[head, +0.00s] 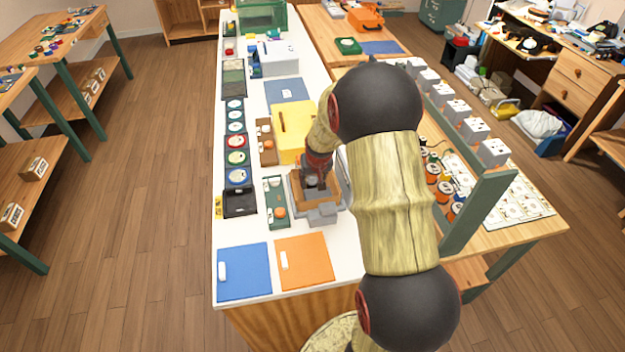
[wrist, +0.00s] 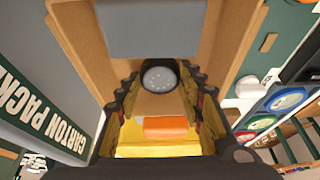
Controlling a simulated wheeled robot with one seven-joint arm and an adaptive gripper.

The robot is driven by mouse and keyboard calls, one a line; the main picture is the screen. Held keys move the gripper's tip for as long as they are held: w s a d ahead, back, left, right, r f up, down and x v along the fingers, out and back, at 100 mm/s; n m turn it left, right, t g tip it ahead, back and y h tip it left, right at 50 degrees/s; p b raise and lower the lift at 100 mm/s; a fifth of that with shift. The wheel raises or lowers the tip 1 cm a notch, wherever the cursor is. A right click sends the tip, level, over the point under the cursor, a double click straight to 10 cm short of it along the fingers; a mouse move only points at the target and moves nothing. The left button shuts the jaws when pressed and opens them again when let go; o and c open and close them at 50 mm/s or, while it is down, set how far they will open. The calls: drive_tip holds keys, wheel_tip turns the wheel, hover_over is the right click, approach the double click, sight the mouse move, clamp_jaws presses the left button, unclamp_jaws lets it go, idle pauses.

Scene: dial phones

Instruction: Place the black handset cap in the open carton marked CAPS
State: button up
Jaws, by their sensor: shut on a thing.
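The black handset cap (wrist: 160,77), round with a grey speckled face, is between my gripper's fingertips (wrist: 160,85) in the wrist view. My gripper is shut on it. In the head view my gripper (head: 317,172) points down over an open brown carton (head: 322,200) on the white bench. The carton's brown walls or flaps (wrist: 236,38) also surround the fingers in the wrist view. I cannot read CAPS on it. Whether the cap touches the carton floor cannot be told.
A green tray (head: 277,212) with an orange piece lies left of the carton, with a yellow box (head: 294,131) behind. Blue (head: 243,272) and orange (head: 304,262) mats lie in front. A row of dials (head: 236,157) stands at the left. A green sign (wrist: 40,118) reads CARTON PACK.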

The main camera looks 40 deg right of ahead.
drive_tip(key=shift+r, duration=0.15)
drive_tip(key=shift+f, duration=0.2)
drive_tip(key=o, duration=1.2)
drive_tip(key=shift+o, duration=0.3)
drive_tip(key=shift+r, duration=0.15)
